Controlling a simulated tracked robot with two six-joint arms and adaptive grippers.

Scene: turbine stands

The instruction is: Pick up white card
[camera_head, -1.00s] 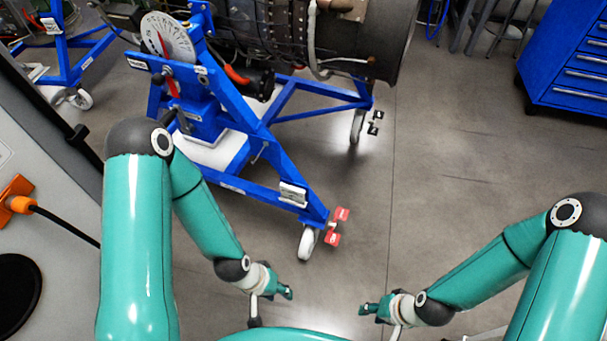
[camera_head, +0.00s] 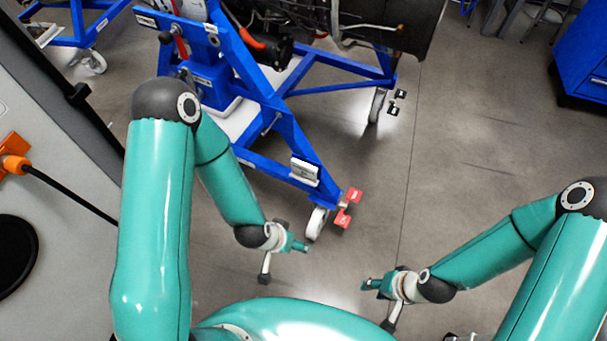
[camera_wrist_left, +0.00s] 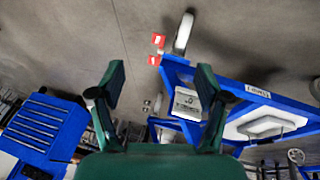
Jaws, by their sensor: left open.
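A small white card (camera_head: 305,170) sits on the lower blue beam of the turbine stand (camera_head: 272,118), near its front foot. What looks like the same card shows in the left wrist view (camera_wrist_left: 187,102), beyond the right-hand finger. My left gripper (camera_head: 297,246) is in front of and below the card in the head view, apart from it. In the left wrist view its two green fingers (camera_wrist_left: 160,78) are spread with nothing between them. My right gripper (camera_head: 369,285) is farther to the right over the floor, too small to show its finger gap.
A caster (camera_head: 316,223) and red blocks (camera_head: 347,208) stand at the stand's front foot. The engine (camera_head: 350,22) rests above the stand. A blue drawer cabinet (camera_head: 585,60) is at the upper right. Floor is clear in the middle right.

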